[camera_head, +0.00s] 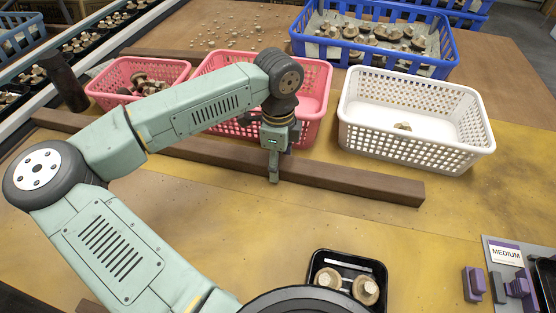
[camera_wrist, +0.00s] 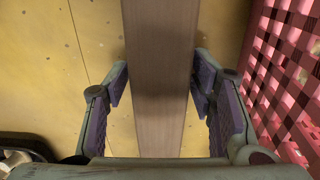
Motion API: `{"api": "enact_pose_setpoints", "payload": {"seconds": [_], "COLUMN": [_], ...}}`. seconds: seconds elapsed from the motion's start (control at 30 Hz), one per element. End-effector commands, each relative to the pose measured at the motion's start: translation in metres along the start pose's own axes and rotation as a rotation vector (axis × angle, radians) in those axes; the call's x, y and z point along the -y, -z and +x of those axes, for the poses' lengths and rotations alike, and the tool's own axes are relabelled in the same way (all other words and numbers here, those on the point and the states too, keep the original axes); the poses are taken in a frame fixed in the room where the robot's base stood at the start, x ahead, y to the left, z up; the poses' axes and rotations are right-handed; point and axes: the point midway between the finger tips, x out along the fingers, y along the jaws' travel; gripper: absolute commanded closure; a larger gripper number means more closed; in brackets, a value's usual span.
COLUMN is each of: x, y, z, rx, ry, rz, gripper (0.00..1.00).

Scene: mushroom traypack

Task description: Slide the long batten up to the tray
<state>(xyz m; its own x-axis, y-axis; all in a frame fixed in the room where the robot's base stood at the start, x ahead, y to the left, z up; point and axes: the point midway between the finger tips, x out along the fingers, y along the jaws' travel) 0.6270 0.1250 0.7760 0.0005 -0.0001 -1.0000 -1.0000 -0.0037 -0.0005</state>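The long brown batten (camera_head: 350,180) lies across the yellow table in front of the baskets, running from the left edge to right of centre. My gripper (camera_head: 274,178) is over its middle, pointing down. In the wrist view the batten (camera_wrist: 160,60) runs lengthwise between my two fingers (camera_wrist: 160,88), one on each side, with a thin gap seeming to show; I cannot tell whether either touches. The black tray (camera_head: 318,256) holds pale brown mushrooms and sits at the front, apart from the batten, partly hidden by my own arm or base. Its dark edge shows lower left in the wrist view (camera_wrist: 15,142).
Two pink baskets (camera_head: 322,118) and a white basket (camera_head: 375,146) stand behind the batten. A blue crate (camera_head: 375,58) of mushrooms is farther back. A MEDIUM card (camera_head: 507,253) and purple blocks (camera_head: 474,284) lie at front right. Table between batten and tray is clear.

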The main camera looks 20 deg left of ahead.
Motion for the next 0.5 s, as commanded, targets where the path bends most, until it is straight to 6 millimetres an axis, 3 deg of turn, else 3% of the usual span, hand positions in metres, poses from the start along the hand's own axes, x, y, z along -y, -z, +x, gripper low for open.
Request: {"api": "enact_pose_setpoints", "payload": {"seconds": [0.5], "x": [0.0001], "y": [-0.0001], "z": [-0.0003], "rx": [0.0], "ry": [0.0], "rz": [0.0], "gripper": [0.86]}}
